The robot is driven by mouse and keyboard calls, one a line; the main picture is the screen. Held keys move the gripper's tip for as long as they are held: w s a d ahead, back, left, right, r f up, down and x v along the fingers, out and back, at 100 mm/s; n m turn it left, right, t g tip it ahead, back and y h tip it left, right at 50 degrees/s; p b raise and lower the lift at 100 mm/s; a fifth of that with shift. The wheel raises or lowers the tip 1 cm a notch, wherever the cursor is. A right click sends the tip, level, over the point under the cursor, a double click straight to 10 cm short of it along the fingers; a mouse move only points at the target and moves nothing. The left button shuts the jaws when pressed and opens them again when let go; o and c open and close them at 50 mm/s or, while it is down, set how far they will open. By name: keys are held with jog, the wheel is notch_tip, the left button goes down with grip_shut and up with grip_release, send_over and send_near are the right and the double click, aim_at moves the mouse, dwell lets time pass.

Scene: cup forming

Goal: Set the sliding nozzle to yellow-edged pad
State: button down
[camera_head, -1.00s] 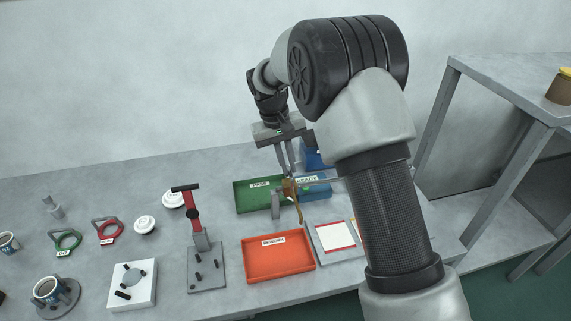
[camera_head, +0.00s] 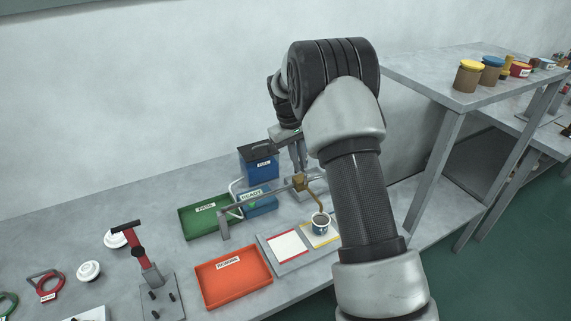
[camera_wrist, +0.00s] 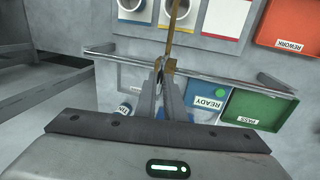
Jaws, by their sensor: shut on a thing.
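The sliding nozzle (camera_head: 300,183) is a brass block with a curved spout on a grey rail (camera_head: 262,196). My gripper (camera_head: 302,172) is shut on the nozzle block from behind and above; the wrist view also shows my gripper (camera_wrist: 165,72) at the nozzle (camera_wrist: 171,62). The spout reaches over a blue-and-white cup (camera_head: 321,225) on the yellow-edged pad (camera_head: 308,241). The wrist view shows the spout crossing that cup (camera_wrist: 165,17). The red-edged pad (camera_head: 287,244) is to the left and empty. My arm hides the pads farther right in the head view.
A green PASS tray (camera_head: 205,222), an orange REWORK tray (camera_head: 232,280) and a blue READY tray (camera_head: 262,207) lie around the rail. A second cup (camera_wrist: 132,7) is beside the first in the wrist view. A shelf (camera_head: 450,88) with jars stands right.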

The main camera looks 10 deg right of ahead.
jog(key=shift+w+d, duration=0.1)
jog(key=shift+d, duration=0.15)
jog(key=c, duration=1.8)
grip_release()
jog(key=shift+c, duration=0.2)
jog(key=s+a+r, duration=0.1)
jog(key=a+r, duration=0.2)
jog(key=r, duration=1.4)
jog(key=shift+a, duration=0.2)
